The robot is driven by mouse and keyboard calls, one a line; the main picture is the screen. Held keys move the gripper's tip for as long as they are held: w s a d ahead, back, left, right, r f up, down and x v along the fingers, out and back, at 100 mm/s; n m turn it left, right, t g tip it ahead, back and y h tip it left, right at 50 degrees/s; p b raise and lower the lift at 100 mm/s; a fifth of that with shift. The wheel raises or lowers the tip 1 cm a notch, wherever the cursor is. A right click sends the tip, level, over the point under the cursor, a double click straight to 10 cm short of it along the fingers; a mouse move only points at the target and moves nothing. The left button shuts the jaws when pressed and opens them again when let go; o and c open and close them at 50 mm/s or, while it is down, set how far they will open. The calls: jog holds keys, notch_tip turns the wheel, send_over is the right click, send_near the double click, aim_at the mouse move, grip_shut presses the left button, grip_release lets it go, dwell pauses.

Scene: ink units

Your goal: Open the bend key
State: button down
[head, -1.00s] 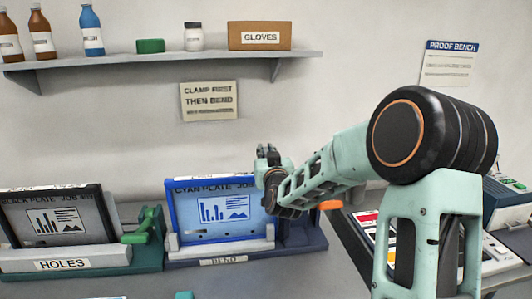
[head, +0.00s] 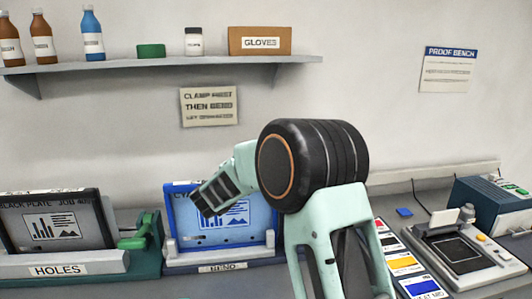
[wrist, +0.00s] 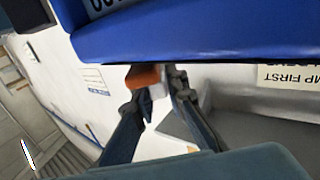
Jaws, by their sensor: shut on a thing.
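The bend unit (head: 226,268), labelled BEND, holds a cyan plate (head: 183,225) in a blue frame at the centre-left of the head view. A large blue body (wrist: 190,32) lies just above the fingertips in that view. The key's base is hidden, so its angle cannot be told.
The HOLES unit (head: 62,269) with a black plate and green lever (head: 140,232) stands at the left. The proof bench equipment (head: 458,250) and colour strip (head: 404,263) lie at the right. A shelf (head: 150,64) with bottles and a GLOVES box (head: 259,40) hangs above.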

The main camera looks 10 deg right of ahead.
jog(key=shift+m+g+h+p, duration=0.55)
jog(key=shift+m+g+h, duration=0.35)
jog(key=shift+h, duration=0.2)
jog(key=shift+r, duration=0.1)
jog(key=c, duration=1.9)
grip_release()
jog(key=shift+c, duration=0.2)
jog(key=v, duration=1.2)
